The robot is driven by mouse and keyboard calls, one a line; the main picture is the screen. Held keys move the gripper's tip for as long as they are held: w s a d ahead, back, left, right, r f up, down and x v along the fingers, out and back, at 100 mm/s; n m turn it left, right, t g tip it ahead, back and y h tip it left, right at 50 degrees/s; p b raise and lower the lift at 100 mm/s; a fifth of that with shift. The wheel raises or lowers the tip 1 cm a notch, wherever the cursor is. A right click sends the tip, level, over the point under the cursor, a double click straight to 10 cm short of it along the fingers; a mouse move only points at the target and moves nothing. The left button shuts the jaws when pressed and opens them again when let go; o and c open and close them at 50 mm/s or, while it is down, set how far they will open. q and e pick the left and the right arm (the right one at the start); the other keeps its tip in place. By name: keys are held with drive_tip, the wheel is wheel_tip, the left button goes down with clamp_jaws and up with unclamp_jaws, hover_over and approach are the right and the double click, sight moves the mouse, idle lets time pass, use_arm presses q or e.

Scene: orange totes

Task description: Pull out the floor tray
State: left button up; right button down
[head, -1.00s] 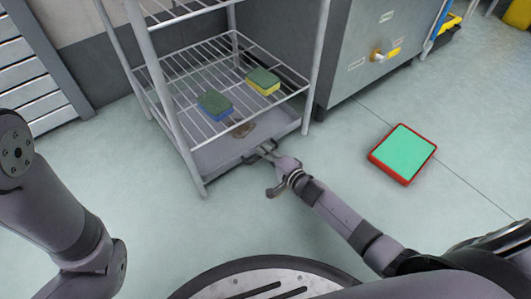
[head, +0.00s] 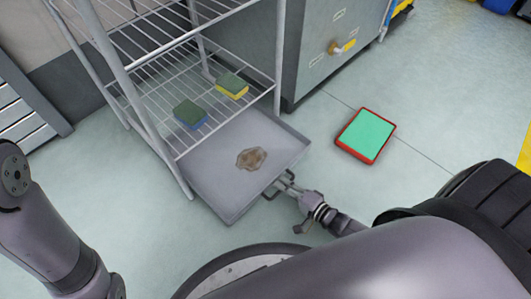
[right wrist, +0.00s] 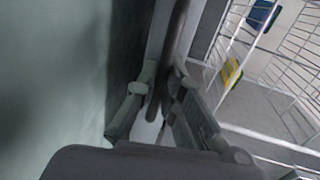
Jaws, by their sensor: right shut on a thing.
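The grey floor tray (head: 215,180) lies on the floor under the wire rack, with much of it out in front of the rack. A brown stain (head: 251,158) shows on its bottom. My right gripper (head: 288,187) is shut on the handle (head: 272,188) at the tray's front edge. In the right wrist view the fingers (right wrist: 160,105) close around the dark handle bar (right wrist: 178,40). The back of the tray is hidden under the rack. My left arm shows at the left edge; its gripper is out of view.
The wire rack (head: 185,70) holds a blue-green sponge (head: 190,114) and a yellow-green sponge (head: 232,86) on its low shelf. A grey cabinet (head: 318,50) stands right of it. A red-rimmed green tray (head: 366,135) lies on the floor to the right. Floor around it is clear.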

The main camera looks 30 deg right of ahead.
drive_tip(key=v, duration=0.3)
drive_tip(key=f+p+v, duration=0.1)
drive_tip(key=v, duration=0.3)
drive_tip(key=shift+s+d+f, duration=0.1)
drive_tip(key=shift+s+f, duration=0.1)
drive_tip(key=shift+f, duration=0.05)
drive_tip(key=c, duration=1.7)
unclamp_jaws()
drive_tip(key=v, duration=1.2)
drive_tip(key=shift+s, duration=0.1)
